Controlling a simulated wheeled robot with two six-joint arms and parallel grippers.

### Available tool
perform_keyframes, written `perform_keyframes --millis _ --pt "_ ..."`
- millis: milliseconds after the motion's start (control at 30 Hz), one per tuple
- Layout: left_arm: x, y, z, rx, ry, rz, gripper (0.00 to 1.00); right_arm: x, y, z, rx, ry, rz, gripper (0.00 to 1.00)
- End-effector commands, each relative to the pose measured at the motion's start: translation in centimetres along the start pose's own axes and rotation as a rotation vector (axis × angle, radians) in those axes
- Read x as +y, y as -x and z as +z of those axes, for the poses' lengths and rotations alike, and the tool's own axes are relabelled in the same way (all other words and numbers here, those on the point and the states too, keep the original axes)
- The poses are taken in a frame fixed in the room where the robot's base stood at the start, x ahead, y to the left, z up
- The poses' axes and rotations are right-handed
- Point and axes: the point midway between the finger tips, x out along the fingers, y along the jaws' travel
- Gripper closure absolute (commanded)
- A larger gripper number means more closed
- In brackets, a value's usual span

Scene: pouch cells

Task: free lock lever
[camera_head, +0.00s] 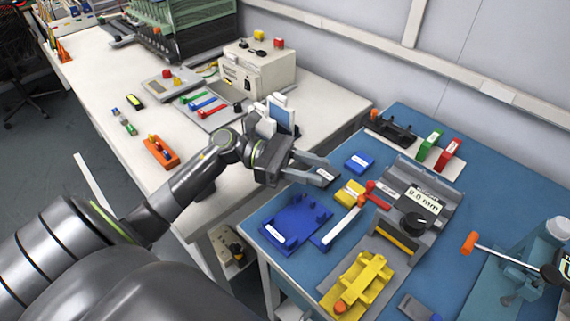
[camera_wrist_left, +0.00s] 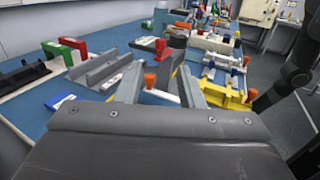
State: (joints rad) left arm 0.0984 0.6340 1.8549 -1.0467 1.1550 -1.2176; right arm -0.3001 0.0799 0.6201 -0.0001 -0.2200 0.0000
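A white lever (camera_head: 343,227) with an orange tip (camera_head: 361,200) lies between the blue tray (camera_head: 268,228) and the grey fixture with the black knob (camera_head: 413,222). I cannot tell whether it is the lock lever. A red piece (camera_head: 382,193) sits by its tip. Another lever with an orange handle (camera_head: 470,243) belongs to the clamp at the right. My left gripper (camera_head: 327,169) is open above the table's left part, apart from the levers. In the left wrist view an orange knob (camera_wrist_left: 150,80) shows between its open fingers (camera_wrist_left: 158,84). My right gripper is not in view.
A small blue block (camera_head: 360,162) and a yellow block (camera_head: 350,193) lie near the left gripper. A yellow holder (camera_head: 358,286) stands in front. A grey trough (camera_head: 427,182) and green and red blocks (camera_head: 449,152) stand behind. Bare blue mat (camera_head: 490,200) shows at right.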

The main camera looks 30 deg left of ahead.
Motion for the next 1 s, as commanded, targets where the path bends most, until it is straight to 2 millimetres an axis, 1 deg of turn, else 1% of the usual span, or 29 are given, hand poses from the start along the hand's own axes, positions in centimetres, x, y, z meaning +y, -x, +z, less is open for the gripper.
perform_keyframes --millis 33,200,300,400,600,1000 --pt "0.0 0.9 -0.4 0.007 0.001 0.001 0.66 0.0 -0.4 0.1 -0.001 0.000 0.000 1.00" --pt "0.0 3.3 -0.2 0.005 0.002 0.001 0.66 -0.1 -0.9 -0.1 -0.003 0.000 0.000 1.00" --pt "0.0 4.5 -0.3 0.005 0.002 0.001 0.66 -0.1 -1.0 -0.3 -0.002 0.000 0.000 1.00" --pt "0.0 5.2 -0.2 0.003 0.000 0.000 0.66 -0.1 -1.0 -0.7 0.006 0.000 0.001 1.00" --pt "0.0 5.7 0.0 0.000 0.000 0.000 0.66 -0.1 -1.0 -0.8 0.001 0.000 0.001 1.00" --pt "0.0 5.7 0.0 0.000 0.000 0.000 0.66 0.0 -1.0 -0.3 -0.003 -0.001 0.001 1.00"
